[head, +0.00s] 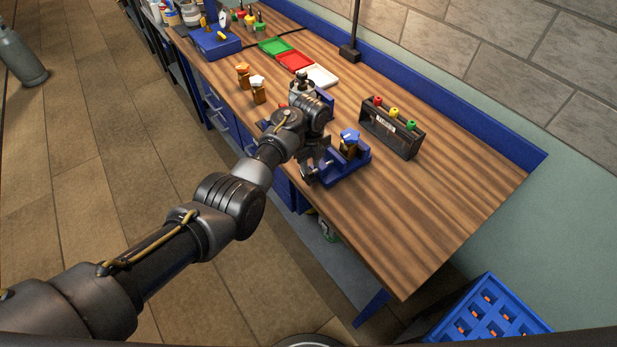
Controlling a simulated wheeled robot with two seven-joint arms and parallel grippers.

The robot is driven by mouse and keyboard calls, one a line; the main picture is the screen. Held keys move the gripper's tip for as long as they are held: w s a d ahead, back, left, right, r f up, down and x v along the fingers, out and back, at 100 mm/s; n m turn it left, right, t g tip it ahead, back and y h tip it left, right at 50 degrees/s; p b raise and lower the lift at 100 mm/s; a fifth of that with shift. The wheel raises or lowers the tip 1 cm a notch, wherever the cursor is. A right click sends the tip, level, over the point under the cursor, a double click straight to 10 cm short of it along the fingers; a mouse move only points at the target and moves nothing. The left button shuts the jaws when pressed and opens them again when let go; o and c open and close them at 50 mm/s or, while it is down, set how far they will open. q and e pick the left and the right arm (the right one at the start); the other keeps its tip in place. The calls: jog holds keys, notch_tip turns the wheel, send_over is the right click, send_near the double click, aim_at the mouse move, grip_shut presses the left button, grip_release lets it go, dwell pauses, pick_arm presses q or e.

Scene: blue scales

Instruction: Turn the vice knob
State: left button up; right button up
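My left arm reaches in from the lower left over the front edge of the wooden workbench (400,235). My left gripper (314,168) is at its end, low at the bench edge, right by a blue piece of equipment (350,174). A small brown jar with a blue lid (349,142) stands on that blue piece. More blue parts show behind my wrist, with a small red spot beside them. My arm hides much of this spot, and I cannot make out the vice knob clearly. Whether the fingers are open or touch anything is too small to tell. My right gripper is out of view.
A dark rack with red, yellow and green tops (391,130) stands right of the gripper. Two brown jars (258,92), green, red and white trays (294,60) and a blue box (216,42) are farther back. The bench's near right is clear. A blue crate (487,318) is lower right.

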aim_at(310, 173)
pick_arm(q)
notch_tip(310, 173, down, 6)
jog(key=b, duration=0.4)
jog(key=shift+f, duration=0.25)
jog(key=shift+f+b, duration=0.6)
jog(key=shift+b, duration=0.25)
jog(key=shift+a, duration=0.1)
grip_shut()
